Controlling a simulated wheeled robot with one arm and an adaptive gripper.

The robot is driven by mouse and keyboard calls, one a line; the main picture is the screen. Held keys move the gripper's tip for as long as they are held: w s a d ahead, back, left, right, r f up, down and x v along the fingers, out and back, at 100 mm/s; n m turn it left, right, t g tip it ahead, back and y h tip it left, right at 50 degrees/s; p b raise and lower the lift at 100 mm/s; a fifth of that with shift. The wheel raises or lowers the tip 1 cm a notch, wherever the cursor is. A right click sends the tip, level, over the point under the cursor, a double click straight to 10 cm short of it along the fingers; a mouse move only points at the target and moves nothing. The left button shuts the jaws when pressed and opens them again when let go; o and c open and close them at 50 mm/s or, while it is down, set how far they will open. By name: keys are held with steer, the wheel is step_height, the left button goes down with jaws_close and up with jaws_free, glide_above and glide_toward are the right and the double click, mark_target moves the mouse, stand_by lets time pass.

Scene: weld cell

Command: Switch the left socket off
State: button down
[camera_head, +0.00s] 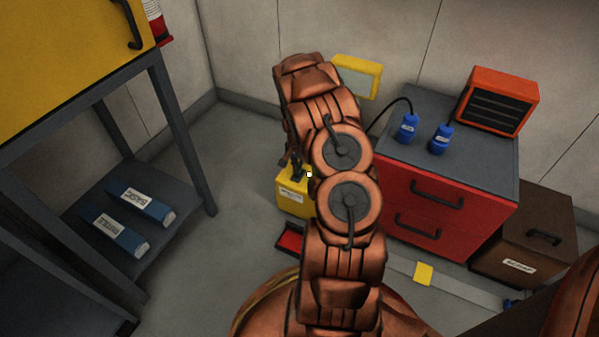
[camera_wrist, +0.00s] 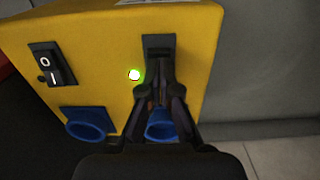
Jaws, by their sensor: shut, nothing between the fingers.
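A yellow socket box (camera_head: 291,198) stands on the floor beside the red cabinet, partly hidden by my arm. In the wrist view the box (camera_wrist: 90,35) fills the upper left. It has a black rocker switch (camera_wrist: 52,65) marked O and I at left, with a blue socket (camera_wrist: 88,124) below. A second blue socket (camera_wrist: 160,125) is at right, partly behind my fingers. Above it is a dark switch plate (camera_wrist: 158,44), mostly covered by my fingertips. A lamp (camera_wrist: 134,75) between the switches glows green. My gripper (camera_wrist: 158,75) is shut and empty, at the right switch; contact is unclear.
A red cabinet (camera_head: 425,210) stands right of the box, with two blue plugs (camera_head: 408,127) (camera_head: 441,139) and an orange heater (camera_head: 499,101) on top. A cable runs from one plug towards my arm. A red tray (camera_head: 290,241) lies below the box.

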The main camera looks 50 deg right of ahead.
steer(key=shift+f, duration=0.7)
stand_by(0.4)
steer(key=shift+r, duration=0.1)
steer(key=shift+r+p, duration=1.2)
steer(key=shift+r, duration=2.25)
steer(key=shift+r, duration=0.3)
steer(key=s+a+r+n+p, duration=0.25)
steer(key=a+r+p, duration=0.45)
steer(key=r, duration=0.7)
steer(key=s+a+r+n+g+p, duration=0.1)
steer(key=s+a+r+n+p, duration=0.15)
steer(key=a+r+p, duration=0.8)
steer(key=s+a+r+n+p, duration=0.1)
steer(key=s+a+r+p, duration=0.25)
steer(key=r, duration=1.45)
steer(key=s+a+r+n+p, duration=0.4)
steer(key=s+a+r+p, duration=0.4)
steer(key=s+r, duration=0.3)
steer(key=s+a+r+n+p, duration=0.4)
steer(key=s+a+r+p, duration=0.4)
steer(key=r, duration=0.6)
steer(key=s+p, duration=0.1)
steer(key=s, duration=0.1)
steer(key=shift+s+r+n+g+p, duration=0.3)
steer(key=shift+s+g, duration=0.1)
